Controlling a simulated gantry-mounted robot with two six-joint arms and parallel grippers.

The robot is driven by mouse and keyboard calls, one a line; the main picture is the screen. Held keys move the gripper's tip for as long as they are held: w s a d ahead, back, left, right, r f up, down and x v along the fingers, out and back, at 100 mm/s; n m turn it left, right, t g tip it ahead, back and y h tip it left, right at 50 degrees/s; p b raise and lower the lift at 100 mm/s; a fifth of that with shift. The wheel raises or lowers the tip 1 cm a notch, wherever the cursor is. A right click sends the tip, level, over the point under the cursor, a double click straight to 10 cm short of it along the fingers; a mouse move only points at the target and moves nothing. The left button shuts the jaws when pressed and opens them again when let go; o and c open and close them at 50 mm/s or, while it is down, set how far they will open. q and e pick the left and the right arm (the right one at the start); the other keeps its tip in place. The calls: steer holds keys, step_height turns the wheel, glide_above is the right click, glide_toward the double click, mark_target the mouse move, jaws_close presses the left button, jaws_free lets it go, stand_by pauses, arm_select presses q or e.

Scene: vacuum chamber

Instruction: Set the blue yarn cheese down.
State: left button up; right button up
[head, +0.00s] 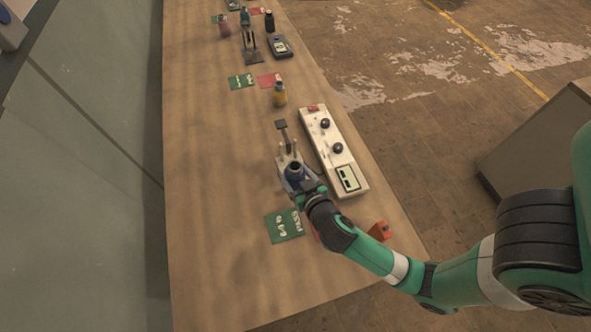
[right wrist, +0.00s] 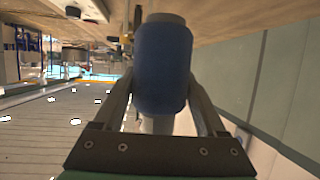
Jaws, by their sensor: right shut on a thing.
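The blue yarn cheese (head: 294,170) is in the grip of my right gripper (head: 302,184), at the near end of a small grey stand (head: 288,158) with upright pins. In the right wrist view the blue yarn cheese (right wrist: 162,68) fills the space between the two fingers of my right gripper (right wrist: 160,100), with a pale core end showing. I cannot tell whether it touches the stand. A green card marked PASS (head: 284,226) lies on the table just nearer. My left gripper is not in view.
A white control box (head: 333,152) with black knobs stands right of the stand. An orange object (head: 380,230) sits near the table's right edge. The table's left side (head: 215,190) is clear.

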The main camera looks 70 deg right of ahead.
arm_select(q)
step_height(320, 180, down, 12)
steer(key=b, duration=1)
arm_select(e)
steer(key=shift+w+d+f, duration=0.85)
steer(key=shift+d+f, duration=0.95)
steer(key=shift+f, duration=0.25)
steer(key=shift+w+d+f, duration=0.85)
steer(key=shift+d+f, duration=0.95)
steer(key=shift+f, duration=0.25)
steer(key=shift+w+d+f, duration=0.85)
steer(key=shift+d+f, duration=0.95)
steer(key=shift+f, duration=0.25)
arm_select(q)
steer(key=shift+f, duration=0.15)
arm_select(e)
steer(key=shift+f, duration=0.1)
